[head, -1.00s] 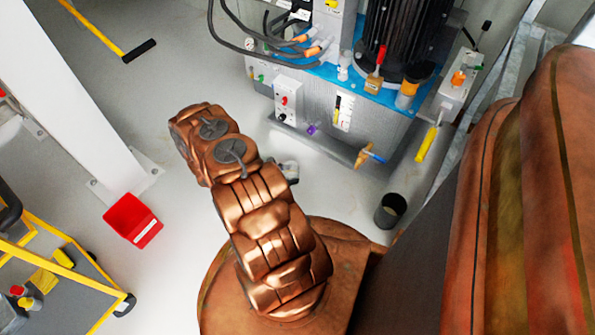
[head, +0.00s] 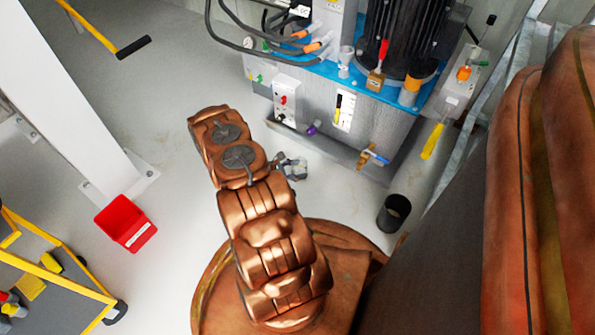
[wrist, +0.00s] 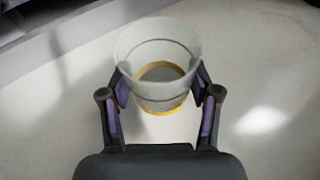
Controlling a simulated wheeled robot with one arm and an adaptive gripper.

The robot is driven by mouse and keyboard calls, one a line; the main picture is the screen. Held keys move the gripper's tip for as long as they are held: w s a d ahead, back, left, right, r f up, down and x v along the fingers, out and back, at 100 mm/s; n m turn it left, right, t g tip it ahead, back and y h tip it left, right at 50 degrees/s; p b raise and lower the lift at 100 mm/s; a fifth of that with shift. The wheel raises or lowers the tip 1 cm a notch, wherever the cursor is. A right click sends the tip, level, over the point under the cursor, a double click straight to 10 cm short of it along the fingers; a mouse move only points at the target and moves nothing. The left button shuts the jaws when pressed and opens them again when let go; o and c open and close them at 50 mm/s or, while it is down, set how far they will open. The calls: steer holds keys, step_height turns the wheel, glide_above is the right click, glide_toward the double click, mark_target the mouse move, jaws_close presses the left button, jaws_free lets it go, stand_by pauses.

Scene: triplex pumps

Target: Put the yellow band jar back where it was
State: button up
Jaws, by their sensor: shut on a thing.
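The yellow band jar (wrist: 157,90) is a clear, open-topped cup with a yellow ring near its bottom. In the wrist view it stands between the two fingers of my gripper (wrist: 160,97), which is shut on it. Pale floor shows behind and around it. In the head view my gripper (head: 292,167) shows just past the end of my arm, above the floor in front of the pump unit. The jar cannot be made out there.
The pump unit's blue top (head: 320,73) carries a clear jar (head: 345,62), a padlock-like brass piece (head: 375,80) and an orange-yellow container (head: 409,92). A black bin (head: 394,212), a red bin (head: 126,222) and a yellow-framed cart (head: 60,285) stand around. The floor between is clear.

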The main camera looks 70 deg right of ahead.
steer(key=o, duration=1.4)
steer(key=shift+f, duration=0.1)
steer(key=shift+w+a+r, duration=0.15)
steer(key=shift+r, duration=0.1)
steer(key=p+v, duration=0.4)
steer(key=v, duration=0.7)
steer(key=shift+w+a, duration=0.1)
steer(key=shift+a, duration=0.2)
steer(key=shift+r, duration=0.15)
